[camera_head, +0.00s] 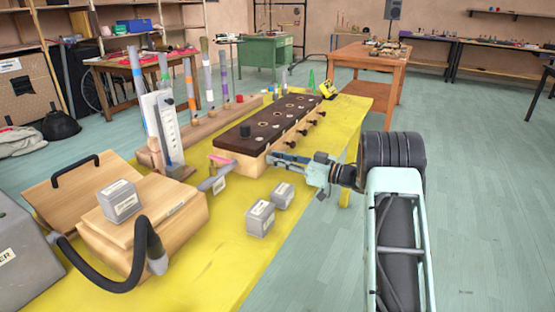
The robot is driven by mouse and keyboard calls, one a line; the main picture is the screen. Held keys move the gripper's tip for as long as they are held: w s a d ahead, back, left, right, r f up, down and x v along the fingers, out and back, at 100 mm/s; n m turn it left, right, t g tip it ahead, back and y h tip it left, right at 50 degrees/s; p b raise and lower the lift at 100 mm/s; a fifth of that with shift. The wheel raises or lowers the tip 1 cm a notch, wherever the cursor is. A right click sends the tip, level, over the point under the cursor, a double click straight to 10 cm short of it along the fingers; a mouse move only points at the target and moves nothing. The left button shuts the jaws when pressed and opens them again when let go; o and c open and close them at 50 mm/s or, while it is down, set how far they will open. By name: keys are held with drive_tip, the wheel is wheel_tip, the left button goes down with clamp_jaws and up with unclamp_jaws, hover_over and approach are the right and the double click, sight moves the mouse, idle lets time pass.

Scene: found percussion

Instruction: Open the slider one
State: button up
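A long wooden box (232,162) with a dark top stands on the yellow table. Round holes or discs and a dark knob (245,129) are on its top. Several black knobs (303,132) stick out along its right side; they may be the sliders, but I cannot tell which is slider one. My gripper (272,158) reaches in from the right, low beside the near right part of the box. It is too small to see whether its fingers are apart or touch anything, and it hides part of the box's side.
Two grey labelled blocks (261,219) lie on the yellow table (207,268) nearer the camera. A wooden case with a black hose (121,284) is at left. Upright tubes (190,85) stand behind. Clear floor (480,200) lies to the right.

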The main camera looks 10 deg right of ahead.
clamp_jaws()
drive_tip(key=shift+s+d, duration=0.1)
drive_tip(key=p+v, duration=0.1)
drive_tip(key=v, duration=0.1)
drive_tip(key=shift+s+d, duration=0.2)
drive_tip(key=shift+d, duration=0.15)
drive_tip(key=o, duration=0.7)
unclamp_jaws()
drive_tip(key=shift+o, duration=0.2)
drive_tip(key=v, duration=1.2)
